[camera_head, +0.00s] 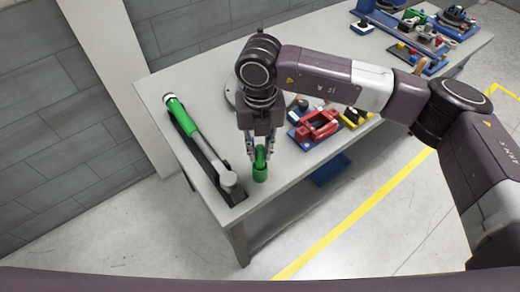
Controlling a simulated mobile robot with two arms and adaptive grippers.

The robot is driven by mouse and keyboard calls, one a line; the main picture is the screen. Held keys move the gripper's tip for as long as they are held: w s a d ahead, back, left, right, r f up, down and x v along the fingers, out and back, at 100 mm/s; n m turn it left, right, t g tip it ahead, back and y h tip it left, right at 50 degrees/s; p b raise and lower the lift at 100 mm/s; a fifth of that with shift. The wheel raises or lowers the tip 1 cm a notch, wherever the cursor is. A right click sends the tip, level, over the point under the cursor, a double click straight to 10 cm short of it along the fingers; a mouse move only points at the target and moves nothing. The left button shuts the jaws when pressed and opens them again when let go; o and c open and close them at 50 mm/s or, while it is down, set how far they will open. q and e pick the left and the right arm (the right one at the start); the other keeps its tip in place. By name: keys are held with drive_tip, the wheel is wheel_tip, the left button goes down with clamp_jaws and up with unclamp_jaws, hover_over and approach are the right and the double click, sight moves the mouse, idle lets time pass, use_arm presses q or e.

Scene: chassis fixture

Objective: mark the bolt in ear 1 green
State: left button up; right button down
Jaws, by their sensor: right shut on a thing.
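My right gripper (256,150) points down over the near left part of the grey table. It is shut on the narrow upper part of a green marker (260,173), which stands upright with a wider lower end. I cannot tell whether the marker's lower end touches the table. A red bracket-like part (317,126) sits on a blue base to the right of the gripper. I cannot make out ear 1 or its bolt at this size. My left gripper is not in view.
A green-handled torque wrench (198,139) lies in a dark holder along the left of the table (222,206). A round grey plate (231,94) is partly hidden behind my arm. A yellow part (356,118) and several blue-based fixtures (420,38) stand further right.

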drive_tip(key=shift+r+p, duration=1.2)
drive_tip(key=shift+r, duration=2.35)
